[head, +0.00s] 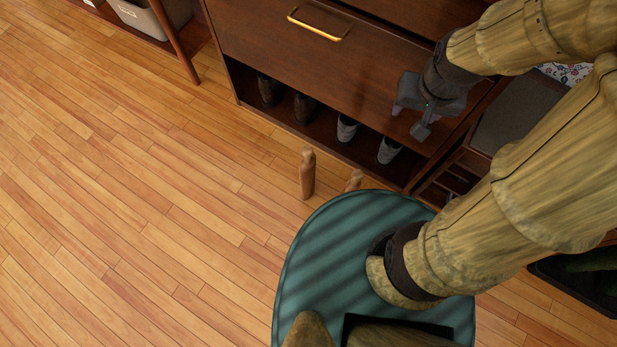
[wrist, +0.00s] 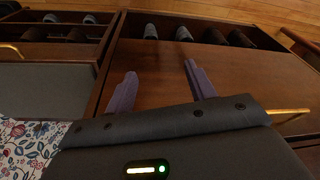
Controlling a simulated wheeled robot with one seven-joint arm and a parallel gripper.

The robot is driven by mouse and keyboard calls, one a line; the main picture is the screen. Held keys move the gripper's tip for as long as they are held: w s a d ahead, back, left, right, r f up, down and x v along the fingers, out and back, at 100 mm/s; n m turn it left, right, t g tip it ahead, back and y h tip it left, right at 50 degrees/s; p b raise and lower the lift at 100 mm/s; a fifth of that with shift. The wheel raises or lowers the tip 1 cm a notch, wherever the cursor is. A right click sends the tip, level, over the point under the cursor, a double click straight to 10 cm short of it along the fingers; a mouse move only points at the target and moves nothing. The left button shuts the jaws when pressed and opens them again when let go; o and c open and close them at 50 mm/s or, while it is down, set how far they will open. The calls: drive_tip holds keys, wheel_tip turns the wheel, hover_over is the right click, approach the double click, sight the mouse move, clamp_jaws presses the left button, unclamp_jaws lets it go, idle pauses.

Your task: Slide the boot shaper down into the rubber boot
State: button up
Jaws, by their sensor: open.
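My gripper (head: 409,121) is open and empty in front of the dark wood cabinet, at the right of the head view. In the wrist view its two purple-grey fingers (wrist: 160,83) stand apart with nothing between them. A light wooden piece (head: 307,173), which looks like a boot shaper, stands upright on the floor before the cabinet, left of and below my gripper. A second wooden piece (head: 354,180) shows only its top behind my teal base. I cannot make out a rubber boot for certain; a dark green shape (head: 594,260) lies in a black tray at the right edge.
The cabinet (head: 290,60) has a brass handle (head: 318,24) and an open lower shelf with several shoes (head: 346,128). A grey-cushioned bench (head: 514,113) stands beside it, with floral fabric (wrist: 30,145). The black tray (head: 570,288) is at far right. The wood floor at left is clear.

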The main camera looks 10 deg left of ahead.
drive_tip(key=w+a+f+m+g+y+p, duration=0.1)
drive_tip(key=a+f+m+p, duration=0.1)
drive_tip(key=a+m, duration=0.4)
drive_tip(key=w+a+f+m+g+p, duration=0.1)
drive_tip(key=w+a+f+m, duration=0.15)
drive_tip(key=a+m, duration=0.3)
drive_tip(key=m+h+p, duration=0.1)
drive_tip(key=m+p, duration=0.2)
drive_tip(key=m, duration=1.2)
hover_over(308, 150)
wheel_tip(308, 150, down, 8)
drive_tip(key=shift+w+a+g, duration=0.25)
drive_tip(key=shift+g, duration=0.05)
drive_tip(key=shift+f, duration=0.1)
wheel_tip(308, 150, down, 12)
drive_tip(key=b, duration=0.8)
drive_tip(key=shift+b, duration=0.3)
drive_tip(key=f+b, duration=0.5)
drive_tip(key=shift+s+d+f, duration=0.15)
drive_tip(key=shift+s+d, duration=0.05)
